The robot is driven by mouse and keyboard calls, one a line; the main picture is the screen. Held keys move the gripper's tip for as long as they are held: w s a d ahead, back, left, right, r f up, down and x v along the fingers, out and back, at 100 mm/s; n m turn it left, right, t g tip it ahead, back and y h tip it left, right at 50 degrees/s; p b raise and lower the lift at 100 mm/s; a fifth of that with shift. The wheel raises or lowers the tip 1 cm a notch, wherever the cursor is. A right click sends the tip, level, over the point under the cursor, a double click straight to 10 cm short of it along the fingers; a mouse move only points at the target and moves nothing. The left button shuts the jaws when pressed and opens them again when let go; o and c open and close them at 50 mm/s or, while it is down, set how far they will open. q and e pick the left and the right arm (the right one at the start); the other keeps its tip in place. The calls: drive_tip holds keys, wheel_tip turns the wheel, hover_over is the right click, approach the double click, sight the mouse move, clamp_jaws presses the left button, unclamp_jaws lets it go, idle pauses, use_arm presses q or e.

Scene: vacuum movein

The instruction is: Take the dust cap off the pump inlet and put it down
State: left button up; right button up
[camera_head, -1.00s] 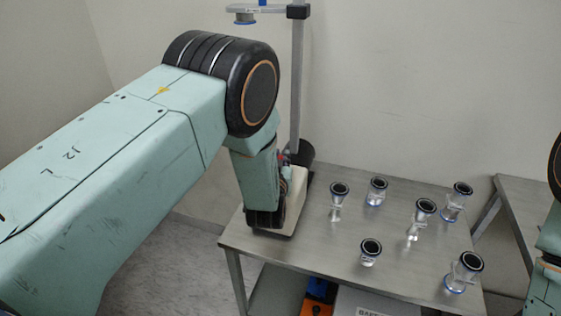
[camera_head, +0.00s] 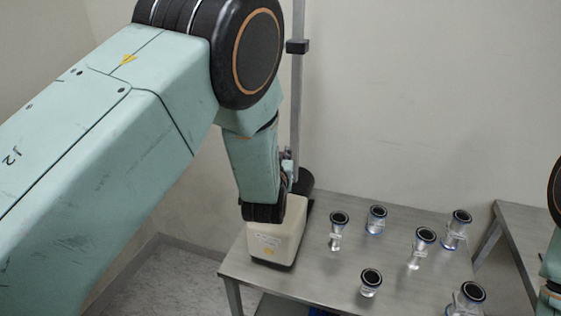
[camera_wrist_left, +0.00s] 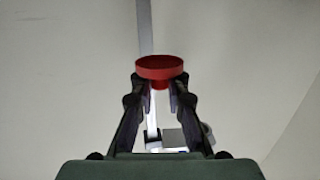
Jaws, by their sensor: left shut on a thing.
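The red dust cap (camera_wrist_left: 160,68) is a round disc between the fingertips of my left gripper (camera_wrist_left: 160,84), which is shut on it. In the wrist view it stands against the pale wall and a grey post. In the head view the left hand (camera_head: 287,174) is mostly hidden behind my forearm, and the cap cannot be seen. The beige pump (camera_head: 275,240) stands on the left end of the metal table, just below the left wrist. Its inlet is hidden. My right gripper is out of view; only part of the right arm shows at the right edge.
The metal table (camera_head: 315,287) holds several clear fittings with black-ringed tops, such as one near the front (camera_head: 371,283). A grey post (camera_head: 298,100) rises behind the pump beside a black cylinder (camera_head: 304,181). A second table (camera_head: 523,215) is at right. Bare tabletop lies between pump and fittings.

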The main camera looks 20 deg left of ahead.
use_arm(q)
drive_tip(key=shift+r+p, duration=0.95)
drive_tip(key=shift+r, duration=0.4)
drive_tip(key=shift+f, duration=0.1)
